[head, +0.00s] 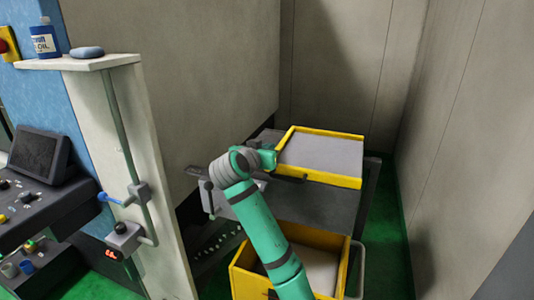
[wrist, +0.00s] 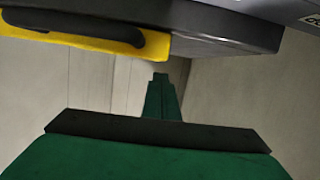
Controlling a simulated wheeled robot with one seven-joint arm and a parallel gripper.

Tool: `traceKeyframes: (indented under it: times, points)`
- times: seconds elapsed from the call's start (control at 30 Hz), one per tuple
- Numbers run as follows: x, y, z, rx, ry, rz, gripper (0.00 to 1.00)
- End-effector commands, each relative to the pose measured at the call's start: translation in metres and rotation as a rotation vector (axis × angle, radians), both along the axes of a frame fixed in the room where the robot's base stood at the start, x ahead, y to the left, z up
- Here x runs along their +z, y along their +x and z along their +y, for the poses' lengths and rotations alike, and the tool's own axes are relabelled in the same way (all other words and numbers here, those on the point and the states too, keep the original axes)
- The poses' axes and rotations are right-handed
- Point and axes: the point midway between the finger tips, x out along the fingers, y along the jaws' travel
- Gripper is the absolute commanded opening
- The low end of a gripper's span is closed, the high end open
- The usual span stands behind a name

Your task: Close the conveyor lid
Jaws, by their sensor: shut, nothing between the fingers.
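The conveyor lid (head: 322,153) appears to be the grey panel with a yellow rim at the back of the conveyor in the head view. A dark handle (head: 290,179) is on its near edge. In the wrist view, a yellow edge (wrist: 65,38) with a dark handle (wrist: 125,42) crosses the upper left. My gripper (head: 267,158) is at the left side of the lid in the head view, its fingertips not clear there. In the wrist view my gripper (wrist: 160,77) is shut and empty, its tip just below the yellow edge. I cannot tell whether they touch.
A yellow bin (head: 245,268) stands at the near end of the dark conveyor top (head: 325,208). A pale machine wall (head: 185,70) stands on the left, and a grey wall (head: 460,150) on the right. Green floor (head: 390,230) shows between conveyor and right wall.

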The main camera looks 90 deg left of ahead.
Motion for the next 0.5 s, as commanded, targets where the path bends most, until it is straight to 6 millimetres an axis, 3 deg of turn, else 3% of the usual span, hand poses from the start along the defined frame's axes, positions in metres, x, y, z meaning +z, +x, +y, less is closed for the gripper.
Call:
traceKeyframes:
  times: [0.07,0.5]
  points:
    - [0.022,0.003,-0.001,-0.003,0.013,-0.002,0.00]
    - [0.043,-0.030,-0.076,-0.001,0.018,-0.004,0.00]
